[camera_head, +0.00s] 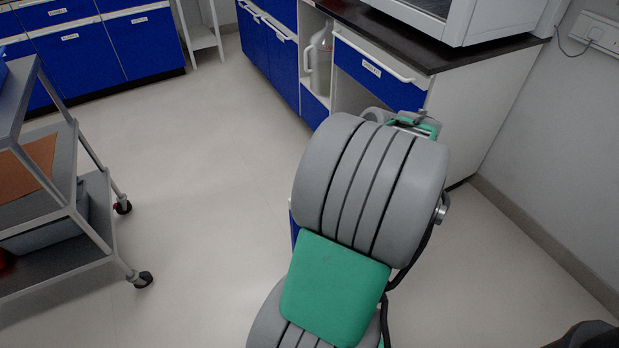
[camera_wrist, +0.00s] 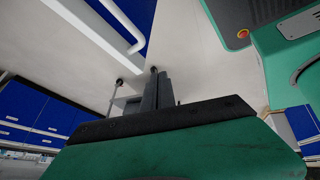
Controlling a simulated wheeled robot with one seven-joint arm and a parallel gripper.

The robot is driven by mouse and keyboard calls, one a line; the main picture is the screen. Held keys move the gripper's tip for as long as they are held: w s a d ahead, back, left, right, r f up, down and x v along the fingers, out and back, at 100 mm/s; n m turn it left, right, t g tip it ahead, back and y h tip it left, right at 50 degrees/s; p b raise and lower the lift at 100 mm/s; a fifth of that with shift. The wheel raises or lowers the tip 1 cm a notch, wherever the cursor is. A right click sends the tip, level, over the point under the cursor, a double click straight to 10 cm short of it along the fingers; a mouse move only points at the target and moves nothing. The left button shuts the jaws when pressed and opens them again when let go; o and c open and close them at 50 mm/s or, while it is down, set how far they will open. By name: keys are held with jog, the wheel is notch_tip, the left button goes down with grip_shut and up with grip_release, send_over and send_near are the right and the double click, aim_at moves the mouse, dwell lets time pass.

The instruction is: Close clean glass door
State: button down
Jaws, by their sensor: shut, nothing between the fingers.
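A blue cabinet front with a white bar handle (camera_wrist: 134,30) shows at the top of the wrist view, with a pale edge beside it; I cannot tell whether this is the clean glass door. In the head view, the compartment (camera_head: 352,97) under a labelled blue drawer (camera_head: 375,70) stands open. A small strip of blue (camera_head: 294,231) shows at the left edge of my arm; most of it is hidden. My gripper (camera_wrist: 157,76) is shut and empty, apart from the handle in the wrist view. My arm hides it in the head view.
A grey trolley (camera_head: 75,215) stands at the left. A jug (camera_head: 320,60) sits in an open shelf of the blue cabinet. A dark worktop (camera_head: 400,40) carries a white appliance (camera_head: 480,22). The floor (camera_head: 200,200) between trolley and cabinet is clear.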

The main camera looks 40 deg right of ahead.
jog(key=s+d+r+n+t+p, duration=0.2)
jog(key=s+d+r+n, duration=0.1)
jog(key=s+d, duration=0.2)
jog(key=shift+w+d+r+b+x, duration=0.2)
jog(key=shift+w+b+x, duration=0.35)
jog(key=shift+x, duration=1.4)
jog(key=shift+w+d+r+b+x, duration=0.2)
jog(key=shift+b+x, duration=0.5)
jog(key=shift+x, duration=1.3)
jog(key=shift+w+d+r+b+x, duration=0.15)
jog(key=shift+w+b+x, duration=0.4)
jog(key=shift+x, duration=1.4)
jog(key=shift+a, duration=0.1)
